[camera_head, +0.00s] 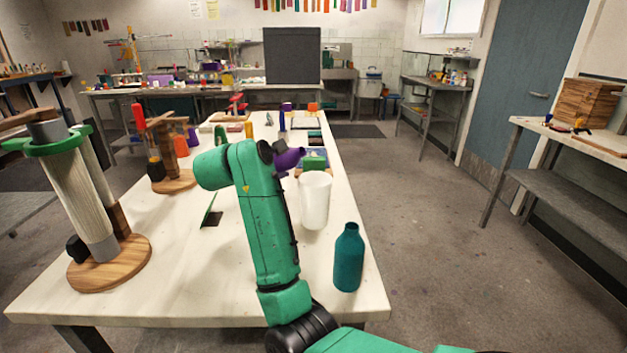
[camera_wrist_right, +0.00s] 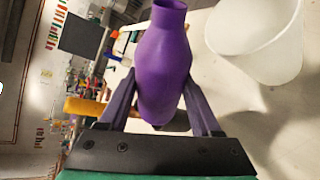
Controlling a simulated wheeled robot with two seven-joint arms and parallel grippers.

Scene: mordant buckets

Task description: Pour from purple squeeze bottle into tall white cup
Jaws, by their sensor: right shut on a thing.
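The purple squeeze bottle (camera_wrist_right: 165,60) is between the two fingers of my right gripper (camera_wrist_right: 160,90), which is shut on its body. In the head view the bottle (camera_head: 290,158) lies tilted well over, its narrow end to the right, above and behind the tall white cup's left rim. The tall white cup (camera_head: 314,203) stands upright on the table; in the wrist view it (camera_wrist_right: 255,45) is right of the bottle and apart from it. Its inside bottom is not clear. My green arm hides most of the right gripper in the head view. My left gripper is not in view.
A teal bottle (camera_head: 348,258) stands near the table's front right corner. Wooden stands (camera_head: 110,262) occupy the left side. A green block (camera_head: 314,163) lies behind the cup. The white table (camera_head: 180,285) is clear at the front middle.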

